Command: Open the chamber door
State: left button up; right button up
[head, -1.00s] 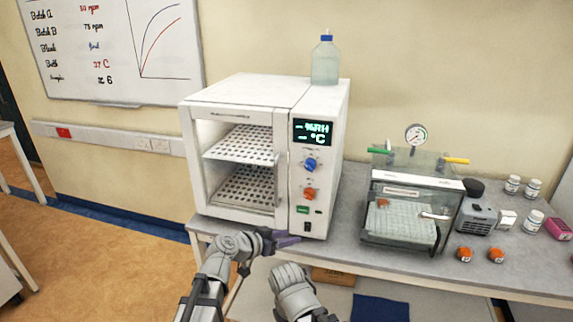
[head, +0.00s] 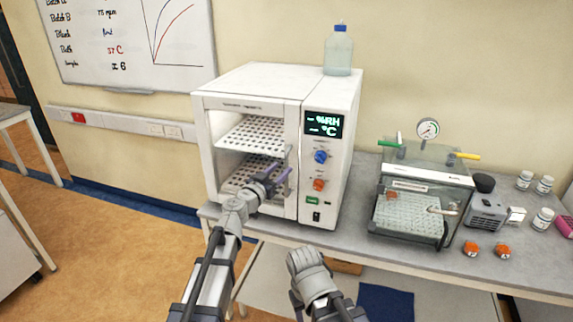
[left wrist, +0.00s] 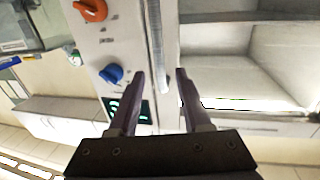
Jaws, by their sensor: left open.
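The chamber is a white cabinet (head: 275,85) on the bench, with a glass-fronted door (head: 205,150) at its left front. The door looks shut, and perforated shelves show behind it. A pale vertical handle bar (left wrist: 157,45) runs along the door's edge beside the control panel. My left gripper (head: 283,178) is at the lower part of the door's handle side. In the left wrist view it is open (left wrist: 162,85), with one finger on each side of the bar. I cannot tell whether they touch it. My right arm shows low in the head view, its gripper out of sight.
The control panel (head: 317,185) with a lit display, blue and orange knobs is right of the handle. A bottle (head: 338,52) stands on top of the chamber. A clear box with a gauge (head: 412,205), orange-capped items and jars stand on the bench (head: 360,238) to the right.

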pick_arm(q)
jog(key=x, duration=0.4)
jog(key=shift+w+d, duration=0.15)
jog(key=shift+w, duration=0.05)
grip_shut()
dwell(1.2)
